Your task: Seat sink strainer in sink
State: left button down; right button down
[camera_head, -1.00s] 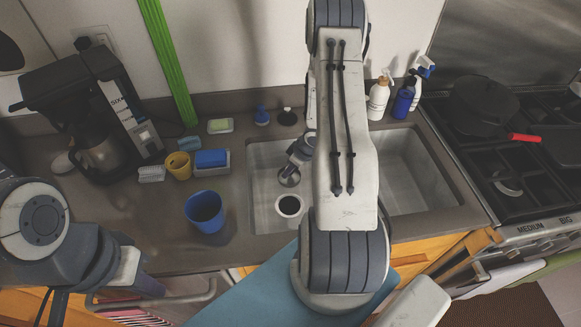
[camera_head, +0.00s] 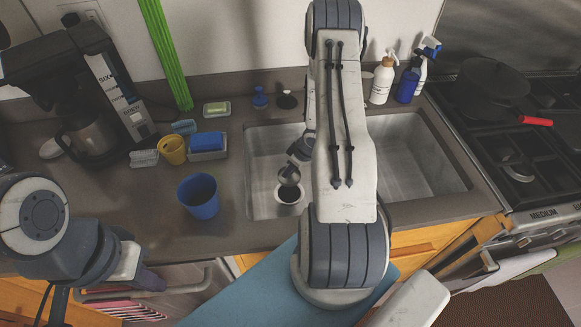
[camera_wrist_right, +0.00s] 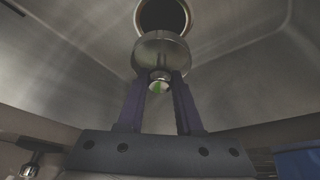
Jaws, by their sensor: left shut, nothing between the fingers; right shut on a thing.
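The round metal sink strainer (camera_head: 289,174) is in my right gripper, over the left basin of the sink (camera_head: 257,205). My right gripper (camera_wrist_right: 160,84) is shut on the strainer's small knob in the right wrist view, where the strainer's metal body (camera_wrist_right: 160,50) shows beyond the fingertips. The dark drain hole (camera_wrist_right: 163,15) lies just past the strainer there. In the head view the drain (camera_head: 289,193) is just below the strainer in the picture, partly overlapped by it. Whether they touch I cannot tell. My left gripper (camera_head: 150,282) is shut and empty, near the counter's front edge.
A blue cup (camera_head: 199,196) stands on the counter left of the sink. A yellow cup (camera_head: 172,150), sponges and a coffee maker (camera_head: 85,95) stand further left. Bottles (camera_head: 382,80) stand behind the sink. My right arm hides the sink's middle.

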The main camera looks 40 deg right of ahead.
jog(key=shift+f+b, duration=3.3)
jog(key=shift+f, duration=1.3)
jog(key=c, duration=0.5)
grip_release()
jog(key=p+v, duration=0.2)
jog(key=v, duration=0.8)
jog(key=shift+s+r, duration=0.2)
jog(key=shift+w, duration=0.1)
